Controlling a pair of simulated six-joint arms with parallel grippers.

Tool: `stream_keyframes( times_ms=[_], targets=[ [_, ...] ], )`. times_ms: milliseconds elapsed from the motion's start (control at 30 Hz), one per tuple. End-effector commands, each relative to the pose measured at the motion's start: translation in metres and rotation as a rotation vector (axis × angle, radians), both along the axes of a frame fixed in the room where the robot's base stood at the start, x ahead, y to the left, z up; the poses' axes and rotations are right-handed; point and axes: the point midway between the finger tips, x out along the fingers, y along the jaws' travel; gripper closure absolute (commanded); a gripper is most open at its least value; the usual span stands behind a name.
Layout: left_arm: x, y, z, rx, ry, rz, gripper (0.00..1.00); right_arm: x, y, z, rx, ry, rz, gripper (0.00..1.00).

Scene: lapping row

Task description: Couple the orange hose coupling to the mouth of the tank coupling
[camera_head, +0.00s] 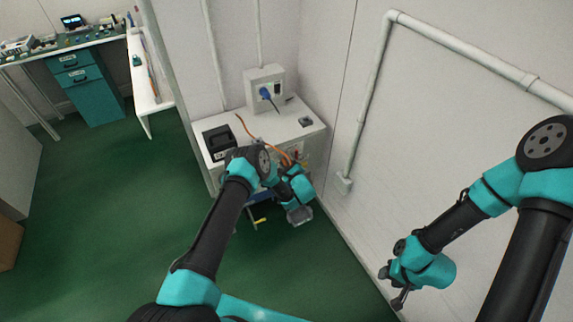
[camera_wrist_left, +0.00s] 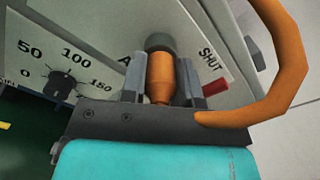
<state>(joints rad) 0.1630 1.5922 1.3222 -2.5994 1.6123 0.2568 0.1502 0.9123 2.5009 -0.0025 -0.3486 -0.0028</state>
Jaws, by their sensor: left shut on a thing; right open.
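In the left wrist view the orange hose coupling (camera_wrist_left: 161,78) stands between the two grey fingers of my left gripper (camera_wrist_left: 161,62), which is shut on it. Its far end meets or overlaps a dark grey round piece, apparently the mouth of the tank coupling (camera_wrist_left: 160,41). I cannot tell whether it is touching or seated. The orange hose (camera_wrist_left: 292,70) loops round on the right. In the head view the hose (camera_head: 243,124) crosses the cabinet top, and my left arm hides the coupling. My right gripper (camera_head: 393,287) is open and empty, low beside the right wall.
A pipe (camera_head: 375,90) runs along the right wall. Green floor is free at left.

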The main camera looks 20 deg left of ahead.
Motion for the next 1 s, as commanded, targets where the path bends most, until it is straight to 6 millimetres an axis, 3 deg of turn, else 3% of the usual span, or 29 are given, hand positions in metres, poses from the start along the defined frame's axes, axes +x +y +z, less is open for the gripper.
stream_keyframes(
  times_ms=[133, 167, 433, 767, 1000],
  targets=[
    [0.002, 0.002, 0.0, 0.0, 0.0, 0.0, 0.96, 0.0, 0.0, 0.0, 0.0, 0.0, 0.0, 0.57],
    [0.002, 0.002, 0.0, 0.0, 0.001, -0.001, 0.68, 0.0, 0.0, 0.0, 0.0, 0.0, 0.0, 0.57],
    [0.002, 0.002, 0.0, 0.0, 0.0, 0.0, 0.43, 0.0, 0.0, 0.0, 0.0, 0.0, 0.0, 0.57],
    [0.0, 0.0, 0.0, -0.001, 0.001, -0.001, 0.42, 0.0, 0.0, 0.0, 0.0, 0.0, 0.0, 0.57],
    [-0.017, -0.017, 0.0, 0.0, 0.003, -0.003, 0.42, 0.0, 0.0, 0.0, 0.0, 0.0, 0.0, 0.57]
  ],
)
